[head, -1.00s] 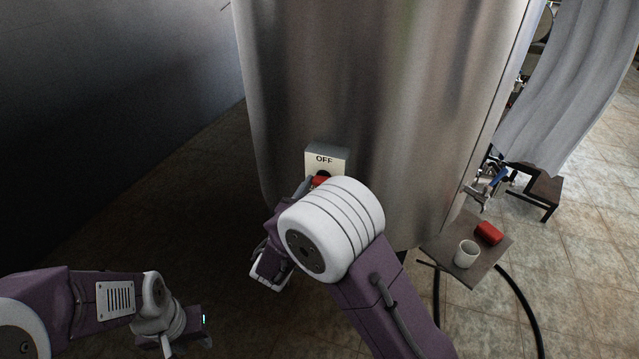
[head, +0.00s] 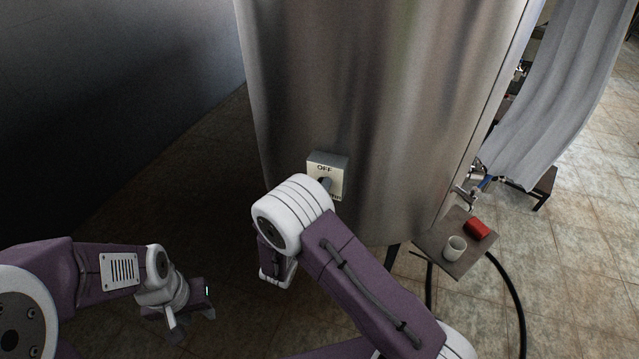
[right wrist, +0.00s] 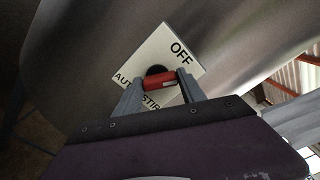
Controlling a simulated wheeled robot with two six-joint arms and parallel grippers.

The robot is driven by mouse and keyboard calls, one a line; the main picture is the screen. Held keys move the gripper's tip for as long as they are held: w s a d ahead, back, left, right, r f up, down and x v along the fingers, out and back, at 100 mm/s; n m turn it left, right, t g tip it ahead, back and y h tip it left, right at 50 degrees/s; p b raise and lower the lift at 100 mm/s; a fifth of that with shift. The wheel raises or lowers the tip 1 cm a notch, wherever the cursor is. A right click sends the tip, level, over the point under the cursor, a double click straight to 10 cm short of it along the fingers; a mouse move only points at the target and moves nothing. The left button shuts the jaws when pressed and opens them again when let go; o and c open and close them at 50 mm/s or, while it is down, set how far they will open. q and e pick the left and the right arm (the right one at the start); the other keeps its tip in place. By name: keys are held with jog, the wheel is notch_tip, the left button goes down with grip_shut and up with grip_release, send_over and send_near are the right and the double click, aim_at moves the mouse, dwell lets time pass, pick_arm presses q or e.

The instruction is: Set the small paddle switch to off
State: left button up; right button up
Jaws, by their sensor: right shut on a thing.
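The pale switch box (head: 328,160) is on the front of the steel tank. In the right wrist view its plate (right wrist: 143,62) reads OFF, AUTO and STIR. The small red paddle (right wrist: 158,80) sits on a dark round hub, with a pale mark near its lower right. I cannot tell which label it points to. My right gripper (right wrist: 160,88) is shut on the paddle, one finger at each end. In the head view my right wrist and a finger hide the paddle. My left gripper (head: 190,318) hangs at lower left, away from the box; its jaw gap is unclear.
The tall steel tank (head: 385,90) fills the middle. At right a small table (head: 432,240) holds a white cup (head: 455,248) and a red object (head: 477,229). A black hose (head: 519,300) curves over the floor. A grey curtain (head: 555,100) hangs at upper right.

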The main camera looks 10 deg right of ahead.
jog(key=shift+a+n+p, duration=0.1)
jog(key=shift+n+p, duration=1.9)
jog(key=shift+n, duration=0.9)
jog(key=o, duration=1.4)
jog(key=shift+c, duration=0.2)
